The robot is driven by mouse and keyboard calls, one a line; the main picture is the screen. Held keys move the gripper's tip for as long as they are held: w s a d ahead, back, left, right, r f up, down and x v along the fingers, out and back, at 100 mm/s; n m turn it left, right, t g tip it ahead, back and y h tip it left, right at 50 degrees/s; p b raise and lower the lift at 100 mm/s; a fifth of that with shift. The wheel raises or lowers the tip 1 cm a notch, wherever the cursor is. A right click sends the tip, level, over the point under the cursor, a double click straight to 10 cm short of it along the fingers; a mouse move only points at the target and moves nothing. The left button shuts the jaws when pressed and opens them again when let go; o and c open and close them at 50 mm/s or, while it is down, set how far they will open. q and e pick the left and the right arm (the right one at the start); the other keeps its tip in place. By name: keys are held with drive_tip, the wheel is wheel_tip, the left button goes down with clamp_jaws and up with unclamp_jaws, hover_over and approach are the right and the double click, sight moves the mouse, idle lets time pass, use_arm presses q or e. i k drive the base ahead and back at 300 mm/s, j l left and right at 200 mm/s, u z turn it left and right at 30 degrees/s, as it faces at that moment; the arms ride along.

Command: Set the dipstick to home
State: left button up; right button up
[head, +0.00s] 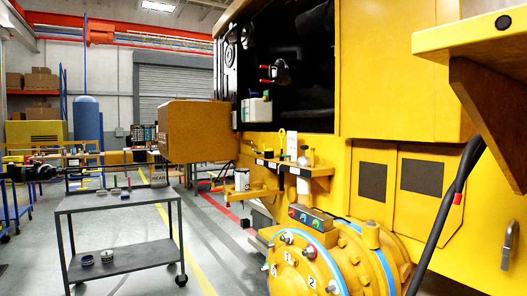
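A slim piece with a yellow loop handle (282,136), which looks like the dipstick, stands upright at the small yellow shelf (300,169) on the machine's side. Its lower end is hard to make out. A dark shape at the left edge looks like my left gripper (42,172). It is far to the left of the handle and not touching it. Its fingers are too small to tell open from shut. I do not make out my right gripper. No place marked as home can be read here.
A grey two-level cart (118,198) with small items stands at left. The yellow machine (390,80) fills the right side, with an open dark bay above the shelf. A yellow drum (335,262) with numbered ports is in front.

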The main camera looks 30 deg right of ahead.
sight(282, 138)
drive_tip(key=i+z, duration=0.15)
drive_tip(key=z, duration=0.25)
drive_tip(key=i+j+z, duration=0.15)
drive_tip(key=z, duration=0.25)
drive_tip(key=i+j+z, duration=0.15)
drive_tip(key=z, duration=0.2)
drive_tip(key=i+j+z, duration=0.15)
drive_tip(key=z, duration=0.25)
drive_tip(key=i+j+z, duration=0.15)
drive_tip(key=j, duration=0.25)
drive_tip(key=i+j+z, duration=0.1)
drive_tip(key=j, duration=0.35)
drive_tip(key=i+j+z, duration=0.15)
drive_tip(key=j, duration=0.3)
drive_tip(key=i+j+z, duration=0.15)
drive_tip(key=j, duration=0.3)
drive_tip(key=i+j+z, duration=0.15)
drive_tip(key=j, duration=0.3)
